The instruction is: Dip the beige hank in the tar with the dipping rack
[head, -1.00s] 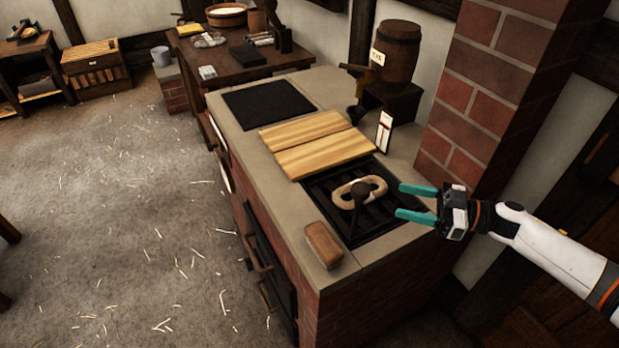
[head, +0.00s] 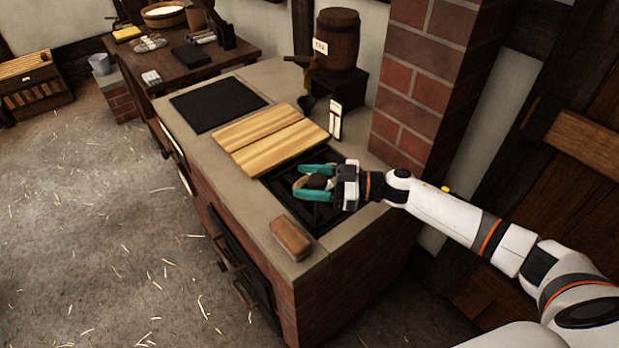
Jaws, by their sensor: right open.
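The beige hank (head: 301,182) lies on the dark dipping rack (head: 318,211), in the open square well of the brick stove; my gripper hides much of it. The rack's upright dark handle (head: 319,181) shows its top between my right gripper's (head: 300,181) teal fingers. The fingers are open, one on each side of the handle, and point left. I cannot tell whether they touch it. The tar itself is not clearly visible in the well. My left gripper is out of view.
A wooden lid (head: 268,140) lies beside the well. A brown block (head: 290,237) sits on the near edge, and a small white gauge (head: 336,120) stands behind. A labelled barrel (head: 338,42) and the brick chimney (head: 425,80) stand at the back. A black plate (head: 218,103) lies farther left.

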